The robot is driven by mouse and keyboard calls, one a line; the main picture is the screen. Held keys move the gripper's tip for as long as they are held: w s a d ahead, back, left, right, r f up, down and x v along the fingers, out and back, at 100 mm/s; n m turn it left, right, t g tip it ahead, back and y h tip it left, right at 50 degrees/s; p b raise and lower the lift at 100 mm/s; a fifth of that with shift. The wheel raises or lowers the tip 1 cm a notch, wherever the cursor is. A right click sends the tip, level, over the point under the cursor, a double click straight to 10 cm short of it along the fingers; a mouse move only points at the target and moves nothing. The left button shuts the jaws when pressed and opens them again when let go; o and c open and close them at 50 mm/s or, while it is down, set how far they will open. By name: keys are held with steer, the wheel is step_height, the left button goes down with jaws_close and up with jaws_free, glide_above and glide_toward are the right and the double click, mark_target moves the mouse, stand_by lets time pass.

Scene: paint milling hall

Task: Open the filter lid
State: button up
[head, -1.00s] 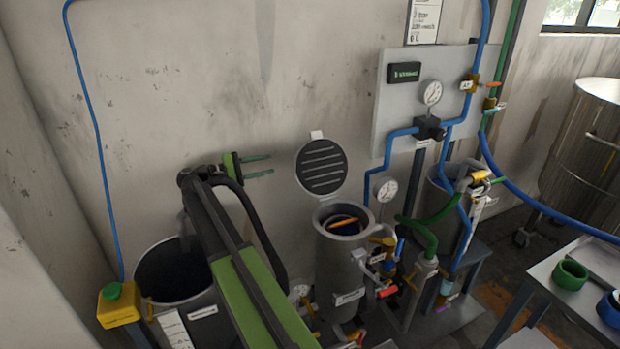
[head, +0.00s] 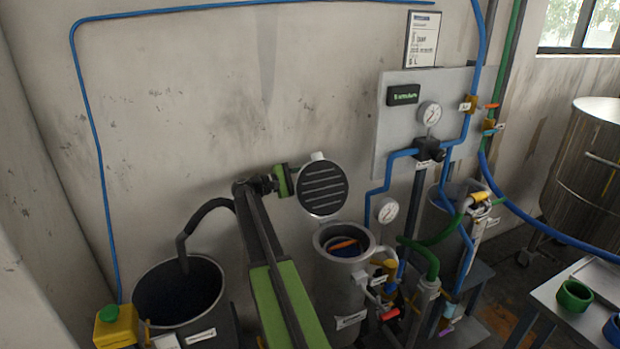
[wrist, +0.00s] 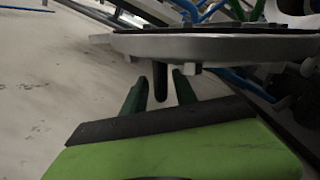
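The round filter lid (head: 323,188), dark and ribbed on its inner face, stands raised behind the open mouth of the grey filter housing (head: 343,275). Its pale edge also shows in the wrist view (wrist: 225,45). An orange bar (head: 344,245) shows inside the housing. My gripper's green and black body (head: 284,181) is at the lid's left edge in the head view; its fingers are hidden there behind the lid. In the wrist view my gripper (wrist: 159,78) has its two green fingers apart, with a dark peg (wrist: 160,82) under the lid between them. I cannot tell whether they touch it.
A dark open bin (head: 180,290) and a yellow can (head: 115,327) stand at left. Right of the housing are valves, blue and green hoses, a gauge (head: 388,211) and a second vessel (head: 460,205). A table (head: 555,297) with green and blue rings stands at lower right.

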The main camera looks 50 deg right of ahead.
steer(key=shift+s+d, duration=0.15)
steer(key=shift+d, duration=0.3)
jaws_close()
steer(key=shift+r, duration=0.1)
stand_by(1.1)
